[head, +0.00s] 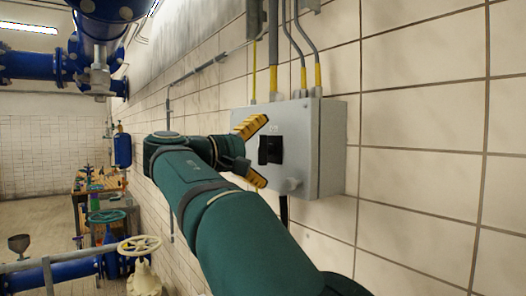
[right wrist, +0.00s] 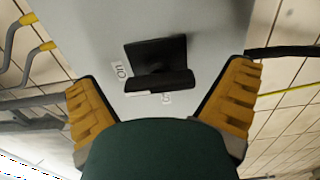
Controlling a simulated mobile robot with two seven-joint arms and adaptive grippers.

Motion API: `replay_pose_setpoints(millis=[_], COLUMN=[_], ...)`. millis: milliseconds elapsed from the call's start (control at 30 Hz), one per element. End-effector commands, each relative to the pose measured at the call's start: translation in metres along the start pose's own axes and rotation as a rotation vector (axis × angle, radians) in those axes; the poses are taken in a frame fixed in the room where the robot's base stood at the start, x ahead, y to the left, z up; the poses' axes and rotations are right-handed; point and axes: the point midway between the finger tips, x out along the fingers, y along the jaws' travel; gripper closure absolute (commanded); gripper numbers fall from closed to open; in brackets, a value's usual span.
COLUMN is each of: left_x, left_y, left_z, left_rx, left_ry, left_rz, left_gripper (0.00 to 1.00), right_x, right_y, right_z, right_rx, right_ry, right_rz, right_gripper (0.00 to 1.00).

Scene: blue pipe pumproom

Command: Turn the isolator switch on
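The isolator switch is a black rotary handle (head: 270,150) on the front of a grey wall box (head: 326,150). My right gripper (head: 258,152) is open in front of the box, with one yellow finger above the handle and one below it. In the right wrist view the handle (right wrist: 160,66) lies between and beyond the two spread yellow fingers (right wrist: 162,112), with no visible contact. An "ON" label (right wrist: 121,71) is beside the handle's left end there. A second label (right wrist: 166,97) shows partly below the handle. My left gripper is not in view.
Grey and yellow conduits (head: 318,75) enter the box top. The tiled wall (head: 430,150) right of the box is bare. Blue pipes (head: 35,65), a cream valve wheel (head: 139,245) and a cluttered bench (head: 100,183) are at the left.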

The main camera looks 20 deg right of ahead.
Motion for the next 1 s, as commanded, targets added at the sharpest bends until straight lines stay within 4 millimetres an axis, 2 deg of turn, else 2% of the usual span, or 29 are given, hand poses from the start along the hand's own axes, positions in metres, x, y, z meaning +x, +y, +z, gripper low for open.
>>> replay_pose_setpoints(millis=[200,333,800,1000], left_x=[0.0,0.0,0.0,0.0], left_y=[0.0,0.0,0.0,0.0], left_z=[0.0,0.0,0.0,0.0], left_rx=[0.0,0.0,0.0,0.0], left_ry=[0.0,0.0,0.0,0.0], left_rz=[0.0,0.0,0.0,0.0], left_gripper=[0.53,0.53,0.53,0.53], right_x=[-0.001,-0.011,-0.1,-0.118], right_y=[0.001,0.001,0.001,0.001], right_z=[0.0,0.0,0.0,0.0], right_rx=[0.001,0.002,0.001,0.001], right_ry=[0.0,0.003,0.002,0.0], right_rz=[0.001,0.002,0.002,0.002], right_gripper=[0.0,0.0,0.0,0.0])
